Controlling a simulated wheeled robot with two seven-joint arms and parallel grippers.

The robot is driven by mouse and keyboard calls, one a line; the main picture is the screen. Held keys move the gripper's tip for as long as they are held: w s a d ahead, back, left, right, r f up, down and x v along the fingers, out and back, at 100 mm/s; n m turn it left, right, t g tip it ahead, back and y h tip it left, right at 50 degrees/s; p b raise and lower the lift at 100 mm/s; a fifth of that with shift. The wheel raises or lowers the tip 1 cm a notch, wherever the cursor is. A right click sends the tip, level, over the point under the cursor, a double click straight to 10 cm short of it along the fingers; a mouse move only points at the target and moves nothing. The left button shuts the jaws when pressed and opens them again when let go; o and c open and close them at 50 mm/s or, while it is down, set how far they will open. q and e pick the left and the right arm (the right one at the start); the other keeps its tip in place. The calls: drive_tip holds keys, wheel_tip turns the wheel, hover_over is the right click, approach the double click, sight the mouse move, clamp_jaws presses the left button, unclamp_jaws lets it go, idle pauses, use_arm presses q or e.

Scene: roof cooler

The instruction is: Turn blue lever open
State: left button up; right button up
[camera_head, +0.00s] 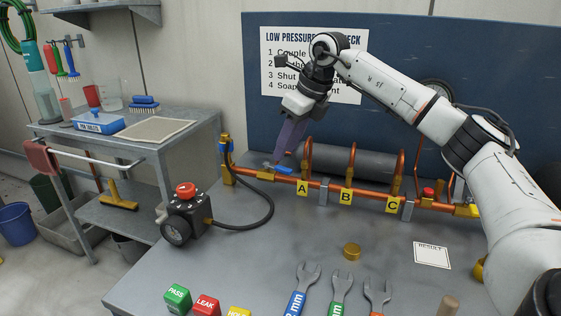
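The blue lever (284,170) sits on a brass valve (266,175) at the left part of the copper pipe (325,186). It looks roughly in line with the pipe. My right gripper (278,157) reaches down from above with its purple fingers. The fingertips are just above and beside the lever. I cannot tell whether they touch it. The fingers overlap in this view, so their opening does not show. My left gripper is out of view.
A black gauge box with a red knob (186,188) stands left, its hose running to the pipe's left end. Copper loops rise behind labels A, B and C (392,205). A brass cap (352,250), wrenches (338,288) and coloured blocks (178,296) lie in front.

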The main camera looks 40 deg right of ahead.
sight(277, 166)
drive_tip(key=shift+x, duration=2.25)
drive_tip(key=shift+c, duration=0.5)
clamp_jaws()
drive_tip(key=shift+w+r, duration=0.1)
